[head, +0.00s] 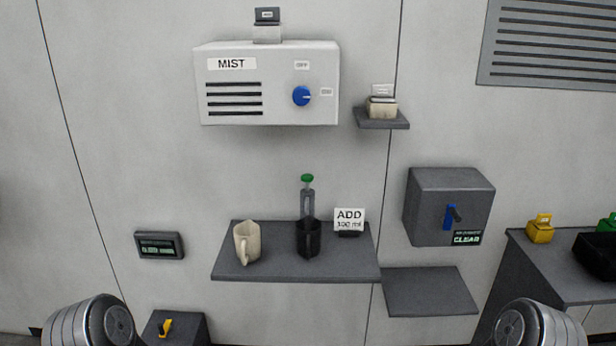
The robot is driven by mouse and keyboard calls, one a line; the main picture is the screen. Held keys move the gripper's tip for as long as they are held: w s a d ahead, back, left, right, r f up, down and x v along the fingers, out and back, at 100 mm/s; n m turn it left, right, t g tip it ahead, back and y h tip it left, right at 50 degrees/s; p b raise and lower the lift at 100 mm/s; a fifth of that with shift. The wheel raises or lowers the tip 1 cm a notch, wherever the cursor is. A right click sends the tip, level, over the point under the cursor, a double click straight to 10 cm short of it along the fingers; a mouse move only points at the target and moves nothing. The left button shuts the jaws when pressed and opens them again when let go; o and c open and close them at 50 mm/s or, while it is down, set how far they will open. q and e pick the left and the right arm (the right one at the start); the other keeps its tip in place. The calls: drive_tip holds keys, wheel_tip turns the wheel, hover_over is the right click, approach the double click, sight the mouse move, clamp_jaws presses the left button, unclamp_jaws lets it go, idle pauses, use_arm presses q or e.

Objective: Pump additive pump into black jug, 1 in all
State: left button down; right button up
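The additive pump (307,203) is a clear grey bottle with a green top, upright on the dark grey shelf (285,272). The black jug (309,242) stands directly in front of it and hides its lower part. I cannot tell whether the two touch. A small "ADD 100 ml" sign (349,219) stands just right of them. Only rounded metal parts of my arms show at the bottom left and bottom right. Neither gripper is in view.
A cream jug (246,243) stands left of the black jug. A white MIST box (267,85) with a blue knob hangs above. A grey box (448,207) with a blue handle is to the right, above an empty lower shelf (430,292).

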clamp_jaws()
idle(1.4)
